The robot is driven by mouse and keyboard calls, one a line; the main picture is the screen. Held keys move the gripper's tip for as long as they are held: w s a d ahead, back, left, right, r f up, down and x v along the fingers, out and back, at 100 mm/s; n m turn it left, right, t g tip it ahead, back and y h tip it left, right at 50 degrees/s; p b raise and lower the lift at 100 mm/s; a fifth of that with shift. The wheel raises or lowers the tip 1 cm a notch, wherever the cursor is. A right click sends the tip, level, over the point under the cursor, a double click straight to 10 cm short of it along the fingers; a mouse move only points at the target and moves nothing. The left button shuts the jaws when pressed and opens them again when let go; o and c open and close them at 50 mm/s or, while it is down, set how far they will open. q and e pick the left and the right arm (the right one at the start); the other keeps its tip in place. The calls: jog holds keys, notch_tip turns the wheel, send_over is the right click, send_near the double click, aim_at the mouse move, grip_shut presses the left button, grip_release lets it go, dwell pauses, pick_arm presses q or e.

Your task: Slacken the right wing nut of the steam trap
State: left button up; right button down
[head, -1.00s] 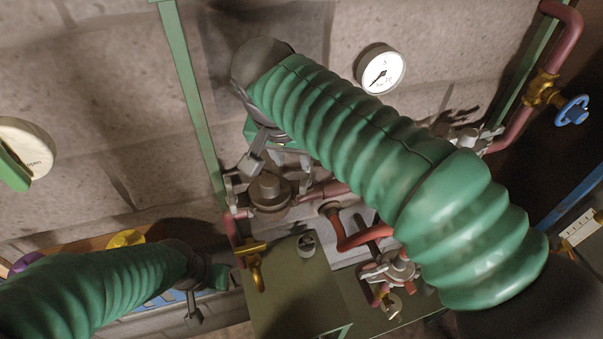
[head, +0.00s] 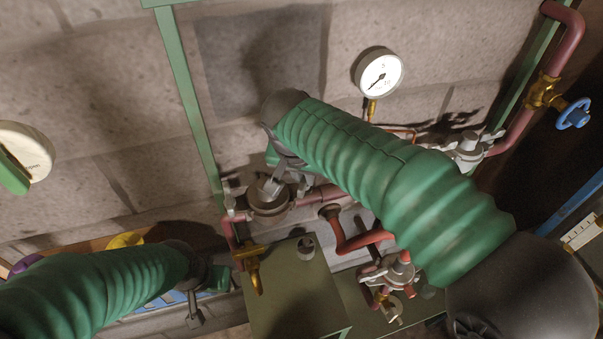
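The steam trap (head: 268,205) appears to be the round grey metal body on the red pipe, left of centre in the head view. A grey wing nut (head: 235,207) stands on its left side. Its right side, where the right wing nut would sit, is largely covered by my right gripper. My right gripper (head: 276,185) points down over the trap, a grey finger against the trap's top. Whether it touches or grips anything is unclear. My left gripper (head: 197,308) is low at the left, well apart from the trap, its fingers partly hidden by the green-sleeved arm.
A brass valve (head: 249,252) sits just below the trap, beside a green cabinet (head: 295,295). A pressure gauge (head: 379,74) is on the wall. A blue handwheel (head: 574,113) and another grey fitting (head: 468,150) are at the right. My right arm covers the middle.

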jog(key=shift+d, duration=0.15)
jog(key=shift+a+r, duration=0.15)
jog(key=shift+a, duration=0.15)
jog(key=shift+d+n+y, duration=0.3)
jog(key=shift+n+y, duration=0.3)
jog(key=shift+n, duration=0.6)
jog(key=shift+a+r+n+y+p, duration=0.1)
jog(key=shift+n+y+p, duration=0.35)
jog(key=shift+n, duration=0.55)
pick_arm(q)
jog(key=shift+d+r+p, duration=0.2)
jog(key=shift+r+p, duration=0.25)
jog(key=shift+r, duration=0.5)
pick_arm(e)
jog(key=shift+w+n+y, duration=0.1)
jog(key=shift+n+y, duration=0.15)
jog(key=shift+n, duration=0.85)
jog(key=c, duration=1.5)
grip_release()
jog(key=shift+o, duration=0.2)
pick_arm(q)
jog(key=shift+f+b, duration=0.3)
pick_arm(e)
jog(key=v, duration=1.6)
jog(key=shift+r, duration=0.2)
